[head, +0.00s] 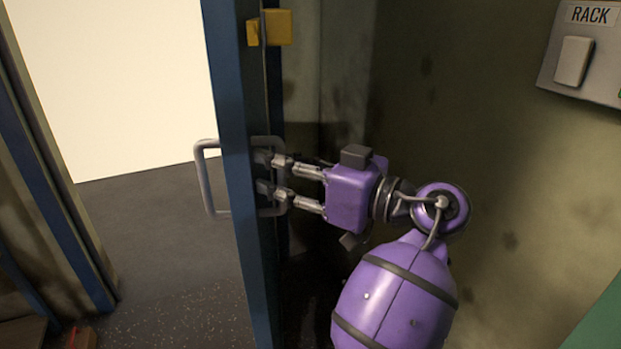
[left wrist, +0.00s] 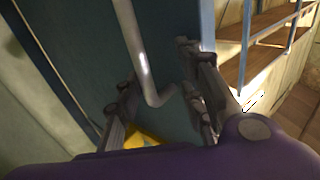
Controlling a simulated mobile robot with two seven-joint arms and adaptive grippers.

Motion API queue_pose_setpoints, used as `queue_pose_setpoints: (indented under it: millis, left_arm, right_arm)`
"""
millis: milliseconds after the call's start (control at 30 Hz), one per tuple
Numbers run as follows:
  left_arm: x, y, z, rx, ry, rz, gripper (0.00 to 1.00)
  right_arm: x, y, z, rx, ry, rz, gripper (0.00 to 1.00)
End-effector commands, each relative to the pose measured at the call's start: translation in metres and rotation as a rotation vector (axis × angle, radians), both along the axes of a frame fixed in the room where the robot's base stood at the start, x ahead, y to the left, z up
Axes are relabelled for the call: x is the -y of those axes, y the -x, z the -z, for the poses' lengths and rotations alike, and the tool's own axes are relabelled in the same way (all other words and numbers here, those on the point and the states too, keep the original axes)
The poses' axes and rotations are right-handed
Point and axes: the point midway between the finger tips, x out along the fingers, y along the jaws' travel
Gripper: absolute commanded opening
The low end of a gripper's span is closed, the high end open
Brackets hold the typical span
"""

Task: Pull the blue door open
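The blue door (head: 235,200) stands ajar and shows nearly edge-on in the head view, with an opening to its left. A grey bar handle (head: 206,180) sticks out on its left side, and another grey handle (head: 284,150) on its right side. My purple left gripper (head: 263,173) is at the right-side handle, its two fingers apart and reaching past the bar towards the door. In the left wrist view, the handle (left wrist: 140,60) lies between the spread fingers (left wrist: 158,100); firm contact cannot be made out. My right gripper is not in view.
A yellow block (head: 272,27) is on the door above the handle. A stained wall with a grey RACK switch panel (head: 573,60) stands at right. A blue-edged frame (head: 50,170) stands at left. Dark floor (head: 150,240) between frame and door is clear.

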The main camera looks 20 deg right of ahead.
Motion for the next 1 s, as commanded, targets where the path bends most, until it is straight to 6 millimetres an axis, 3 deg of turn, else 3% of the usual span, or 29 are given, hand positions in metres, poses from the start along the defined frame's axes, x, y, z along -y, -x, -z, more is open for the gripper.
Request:
queue_pose_setpoints:
  millis: [100,300,733,1000]
  left_arm:
    - [0.017,0.022,-0.001,0.002,0.001,-0.005,0.31]
    - [0.038,0.047,0.004,-0.009,0.002,-0.007,0.31]
    - [0.047,0.056,0.008,-0.018,0.002,-0.009,0.31]
    - [0.044,0.054,0.013,-0.032,0.002,-0.009,0.00]
  right_arm:
    - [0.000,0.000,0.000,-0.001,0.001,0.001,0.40]
    - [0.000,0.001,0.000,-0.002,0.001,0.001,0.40]
    - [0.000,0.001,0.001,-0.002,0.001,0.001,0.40]
    - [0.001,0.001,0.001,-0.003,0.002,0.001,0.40]
